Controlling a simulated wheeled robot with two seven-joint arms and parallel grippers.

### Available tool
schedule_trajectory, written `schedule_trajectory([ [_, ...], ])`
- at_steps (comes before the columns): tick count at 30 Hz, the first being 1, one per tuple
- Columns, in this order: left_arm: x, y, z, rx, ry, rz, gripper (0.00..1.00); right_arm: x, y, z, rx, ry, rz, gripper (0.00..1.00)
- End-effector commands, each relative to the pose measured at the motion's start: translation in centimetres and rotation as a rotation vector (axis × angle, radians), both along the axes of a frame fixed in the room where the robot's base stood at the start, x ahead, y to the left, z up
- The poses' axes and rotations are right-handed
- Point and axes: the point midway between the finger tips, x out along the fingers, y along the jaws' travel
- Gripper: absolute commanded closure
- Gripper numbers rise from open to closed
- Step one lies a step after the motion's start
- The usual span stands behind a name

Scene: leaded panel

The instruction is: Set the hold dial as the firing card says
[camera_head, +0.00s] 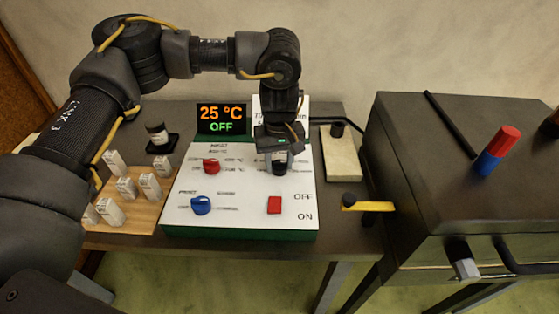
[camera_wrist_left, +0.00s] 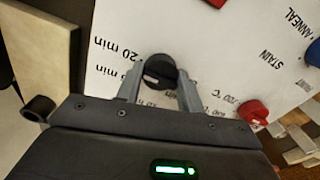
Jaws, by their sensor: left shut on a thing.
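The control panel (camera_head: 240,215) is a white-topped box on the bench. Its black hold dial (camera_head: 279,168) is at the upper right of the panel and also shows in the left wrist view (camera_wrist_left: 158,70), with a pale pointer mark. My left gripper (camera_wrist_left: 160,85) comes down from above with its fingers on either side of the dial, shut on it. A "20 min" label shows beside the dial in the wrist view; the other labels are partly covered. The firing card (camera_head: 265,103) stands behind the panel, mostly hidden by my left arm. My right gripper is not in view.
The panel also has a red dial (camera_head: 211,166), a blue dial (camera_head: 201,205) and a red switch (camera_head: 274,205). A display (camera_head: 222,119) reads 25 °C OFF. Several pale blocks stand on a wooden board (camera_head: 150,209) at left; a dark kiln (camera_head: 400,140) is at right.

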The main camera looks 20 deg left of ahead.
Motion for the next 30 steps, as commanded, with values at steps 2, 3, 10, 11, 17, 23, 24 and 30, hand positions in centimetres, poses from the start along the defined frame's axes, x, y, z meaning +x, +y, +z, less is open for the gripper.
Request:
schedule_trajectory([
  [2, 0.08, -0.06, 0.16, -0.002, -0.003, -0.008, 0.85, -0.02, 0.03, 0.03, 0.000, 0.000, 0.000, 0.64],
  [3, 0.08, -0.06, 0.15, -0.002, -0.003, -0.011, 0.85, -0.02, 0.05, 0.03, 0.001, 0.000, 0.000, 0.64],
  [10, 0.07, -0.05, 0.15, -0.002, -0.003, -0.015, 0.85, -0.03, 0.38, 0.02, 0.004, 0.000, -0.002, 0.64],
  [11, 0.06, -0.06, 0.14, -0.002, -0.003, -0.015, 0.85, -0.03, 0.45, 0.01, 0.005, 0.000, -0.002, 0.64],
  [17, 0.05, -0.06, 0.12, -0.001, -0.003, -0.014, 0.52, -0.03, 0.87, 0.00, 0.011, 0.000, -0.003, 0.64],
  [23, 0.02, -0.02, 0.06, 0.000, -0.001, -0.014, 0.41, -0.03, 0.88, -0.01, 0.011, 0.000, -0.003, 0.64],
  [24, 0.02, -0.01, 0.05, 0.000, -0.001, -0.013, 0.41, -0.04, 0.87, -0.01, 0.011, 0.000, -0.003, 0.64],
  [30, 0.04, 0.00, 0.46, 0.000, -0.002, -0.013, 0.41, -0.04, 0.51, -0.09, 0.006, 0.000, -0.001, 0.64],
])
